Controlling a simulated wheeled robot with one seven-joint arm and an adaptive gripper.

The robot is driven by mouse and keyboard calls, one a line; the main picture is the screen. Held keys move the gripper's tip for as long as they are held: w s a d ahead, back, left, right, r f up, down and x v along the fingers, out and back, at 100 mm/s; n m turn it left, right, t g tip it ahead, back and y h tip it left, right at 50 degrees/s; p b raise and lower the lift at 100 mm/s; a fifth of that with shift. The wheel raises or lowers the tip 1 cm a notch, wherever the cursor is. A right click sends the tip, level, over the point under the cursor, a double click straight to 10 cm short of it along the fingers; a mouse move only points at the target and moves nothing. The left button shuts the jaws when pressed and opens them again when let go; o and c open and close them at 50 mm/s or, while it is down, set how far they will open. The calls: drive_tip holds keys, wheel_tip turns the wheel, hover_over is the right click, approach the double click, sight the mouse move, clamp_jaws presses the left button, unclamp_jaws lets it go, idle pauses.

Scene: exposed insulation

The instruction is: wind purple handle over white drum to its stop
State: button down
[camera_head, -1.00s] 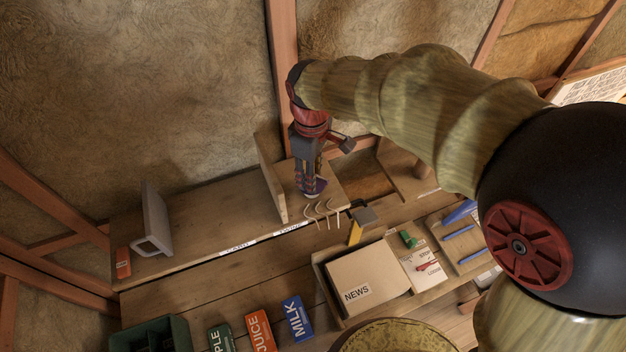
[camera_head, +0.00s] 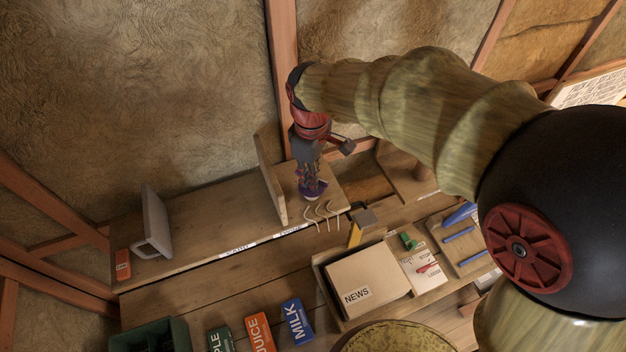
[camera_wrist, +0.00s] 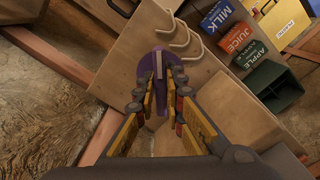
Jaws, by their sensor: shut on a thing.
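The purple handle (camera_wrist: 147,74) shows in the wrist view between my fingertips, with a pale bar across its middle. My gripper (camera_wrist: 160,84) is shut on it from above. In the head view, my gripper (camera_head: 310,178) points down at the shelf, and purple parts of the handle (camera_head: 311,190) show around its fingertips. A small white patch, perhaps the white drum (camera_head: 312,199), shows just below. The rest of the drum is hidden under the handle and my fingers.
Several pale curved hooks (camera_head: 322,212) stand close in front of the handle. An upright wooden divider (camera_head: 270,177) is just left of my gripper. Cartons, including a milk carton (camera_head: 296,321), a green crate (camera_head: 178,333) and a news box (camera_head: 368,278) lie lower down.

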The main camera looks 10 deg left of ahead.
drive_tip(key=shift+m, duration=0.8)
drive_tip(key=shift+m, duration=0.8)
drive_tip(key=shift+m, duration=0.8)
drive_tip(key=shift+m, duration=0.8)
